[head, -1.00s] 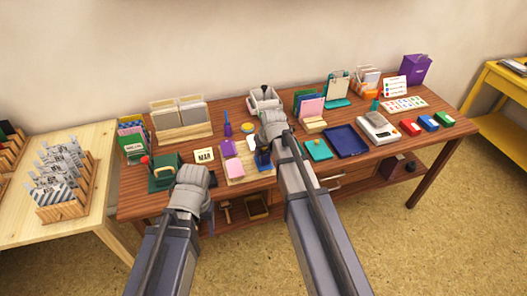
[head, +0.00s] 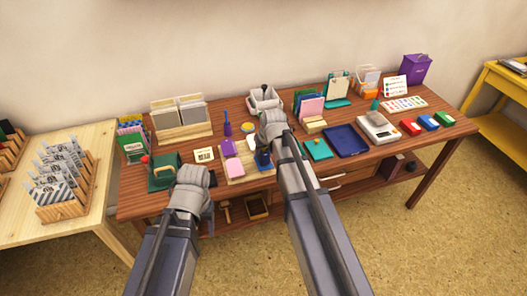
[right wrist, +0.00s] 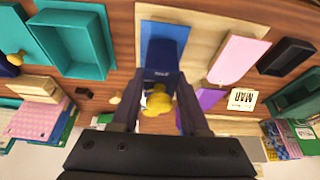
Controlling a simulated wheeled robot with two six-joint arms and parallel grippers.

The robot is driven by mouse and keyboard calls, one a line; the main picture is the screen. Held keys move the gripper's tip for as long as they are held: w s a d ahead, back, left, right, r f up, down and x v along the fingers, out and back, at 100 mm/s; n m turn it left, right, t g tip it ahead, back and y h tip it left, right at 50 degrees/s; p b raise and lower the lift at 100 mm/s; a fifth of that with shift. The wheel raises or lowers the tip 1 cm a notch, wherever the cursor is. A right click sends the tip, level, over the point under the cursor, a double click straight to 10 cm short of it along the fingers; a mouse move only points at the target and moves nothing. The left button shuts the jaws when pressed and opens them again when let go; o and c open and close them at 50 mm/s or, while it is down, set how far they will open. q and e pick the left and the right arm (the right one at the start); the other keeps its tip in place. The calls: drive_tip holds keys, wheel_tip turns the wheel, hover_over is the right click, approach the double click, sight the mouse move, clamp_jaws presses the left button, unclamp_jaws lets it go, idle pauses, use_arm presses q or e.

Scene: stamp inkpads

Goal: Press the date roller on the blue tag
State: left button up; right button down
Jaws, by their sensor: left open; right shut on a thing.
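My right gripper (right wrist: 160,98) is shut on the date roller (right wrist: 164,58), a dark blue stamp with a yellow knob. It is over the light blue tag (right wrist: 160,29), which shows around the roller's far end in the right wrist view. Whether the roller touches the tag, I cannot tell. In the head view the roller (head: 262,159) shows just below my right gripper (head: 268,142). The tag lies on a pale wooden board (right wrist: 200,30). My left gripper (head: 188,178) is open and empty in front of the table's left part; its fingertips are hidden.
A pink tag (right wrist: 238,56) and a purple tag (right wrist: 210,98) lie beside the blue one on the board. A teal tray (right wrist: 78,42) and a MAR calendar block (right wrist: 242,100) stand nearby. Red, blue and green inkpads (head: 427,123) sit at the table's right.

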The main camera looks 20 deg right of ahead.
idle(0.3)
wheel_tip(320, 180, up, 7)
drive_tip(key=p, duration=0.7)
idle(0.3)
idle(0.5)
